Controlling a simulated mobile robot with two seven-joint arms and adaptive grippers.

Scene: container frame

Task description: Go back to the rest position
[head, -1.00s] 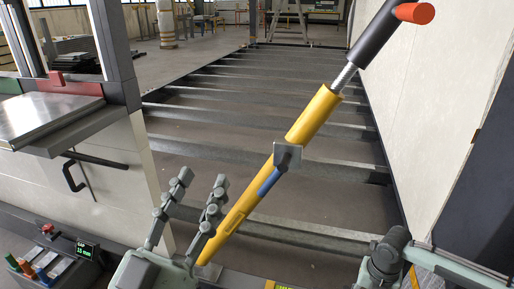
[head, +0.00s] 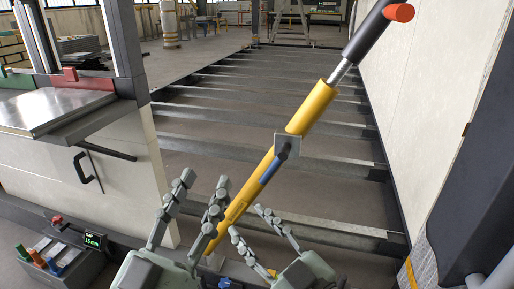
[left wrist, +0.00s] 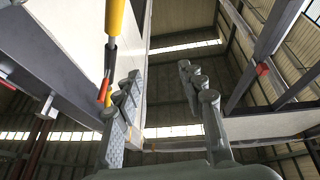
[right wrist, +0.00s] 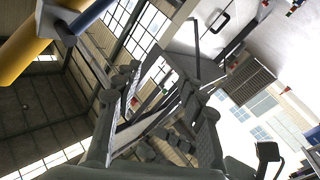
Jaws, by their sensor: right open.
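A long yellow bar (head: 312,108) with a dark, orange-tipped upper end (head: 384,25) leans diagonally across the head view. It stands apart from the fingertips in the wrist views. My left gripper (head: 200,183) is at the bottom centre-left, fingers up, in front of the bar's lower part; its fingers are apart and empty in the left wrist view (left wrist: 158,72). My right gripper (head: 250,222) is just right of the bar's lower part, open and empty; its spread fingers also show in the right wrist view (right wrist: 162,80). The bar's lowest end is partly hidden.
A pale cabinet (head: 125,205) with a metal top stands at left. A control box (head: 50,258) with coloured levers and a small display is at lower left. Parallel metal beams (head: 270,149) cross the floor ahead. A pale wall (head: 445,90) bounds the right.

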